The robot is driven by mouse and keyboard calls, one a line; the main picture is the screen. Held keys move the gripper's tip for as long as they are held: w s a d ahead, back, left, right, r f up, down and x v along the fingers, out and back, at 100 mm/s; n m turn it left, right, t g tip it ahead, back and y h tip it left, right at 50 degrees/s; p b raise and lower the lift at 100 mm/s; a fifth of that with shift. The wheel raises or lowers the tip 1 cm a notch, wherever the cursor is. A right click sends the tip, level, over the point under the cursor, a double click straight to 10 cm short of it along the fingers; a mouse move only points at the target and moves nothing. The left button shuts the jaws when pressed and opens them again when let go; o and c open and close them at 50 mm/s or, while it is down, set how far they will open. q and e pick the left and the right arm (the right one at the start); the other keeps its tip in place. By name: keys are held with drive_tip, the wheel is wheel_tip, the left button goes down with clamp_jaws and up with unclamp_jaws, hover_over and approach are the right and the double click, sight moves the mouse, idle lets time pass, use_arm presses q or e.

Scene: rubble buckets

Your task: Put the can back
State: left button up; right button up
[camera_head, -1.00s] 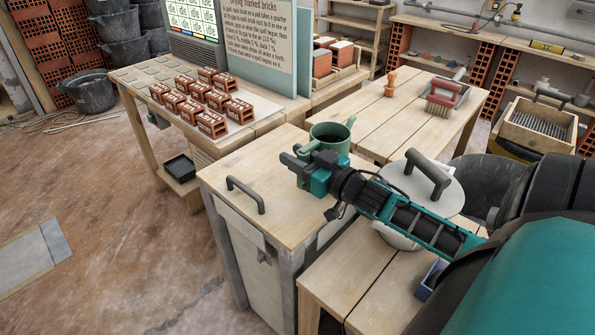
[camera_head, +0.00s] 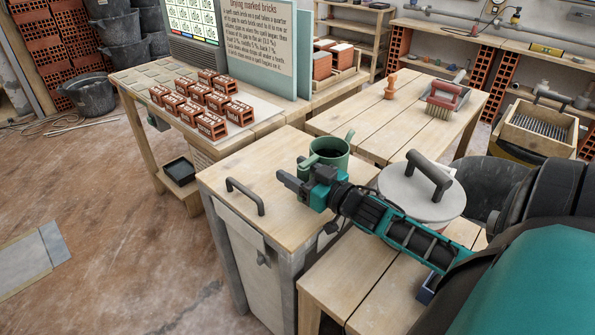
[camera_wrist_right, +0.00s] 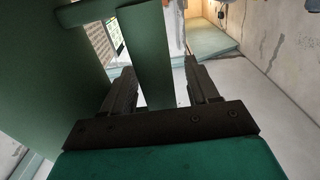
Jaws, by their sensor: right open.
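The green can (camera_head: 329,156), a mug-like vessel with a handle and a dark inside, is at the back edge of the wooden cabinet top (camera_head: 240,160). It looks upright; my arm hides its base, so I cannot tell whether it rests on the top. My right gripper (camera_head: 290,174) is at its near left side. In the right wrist view the can's wall (camera_wrist_right: 50,85) fills the left, and its flat green handle (camera_wrist_right: 146,55) passes between the open fingers of my right gripper (camera_wrist_right: 158,75), with a gap at the right finger. My left gripper is out of view.
A grey lidded container (camera_head: 420,195) stands close to my right forearm. A black handle (camera_head: 246,194) rises from the cabinet top. Red bricks (camera_head: 212,124) stand on the left bench. The back table (camera_head: 370,115) holds a brush (camera_head: 443,98) and is mostly clear.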

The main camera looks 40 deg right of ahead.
drive_tip(key=shift+r, duration=0.1)
drive_tip(key=s+d, duration=0.1)
drive_tip(key=s, duration=1.1)
drive_tip(key=a+f+g, duration=0.1)
drive_tip(key=a+f, duration=0.2)
drive_tip(key=s+a+f+g, duration=0.1)
drive_tip(key=a+f, duration=0.3)
drive_tip(key=a+f+g+h, duration=0.1)
drive_tip(key=a+f+g, duration=0.1)
drive_tip(key=a+f, duration=0.1)
drive_tip(key=shift+s+a+f+p, duration=0.3)
drive_tip(key=shift+a+f+p, duration=0.1)
drive_tip(key=shift+f, duration=0.15)
drive_tip(key=s+a+f+g, duration=0.1)
drive_tip(key=a+f, duration=0.1)
drive_tip(key=a, duration=0.4)
drive_tip(key=s+a+f+n+g+y, duration=0.1)
drive_tip(key=a+f+g, duration=0.1)
drive_tip(key=a, duration=0.4)
drive_tip(key=shift+s+a+f+n+y, duration=0.15)
drive_tip(key=shift+a+f+n+y, duration=0.15)
drive_tip(key=shift+f, duration=0.1)
drive_tip(key=shift+d, duration=0.1)
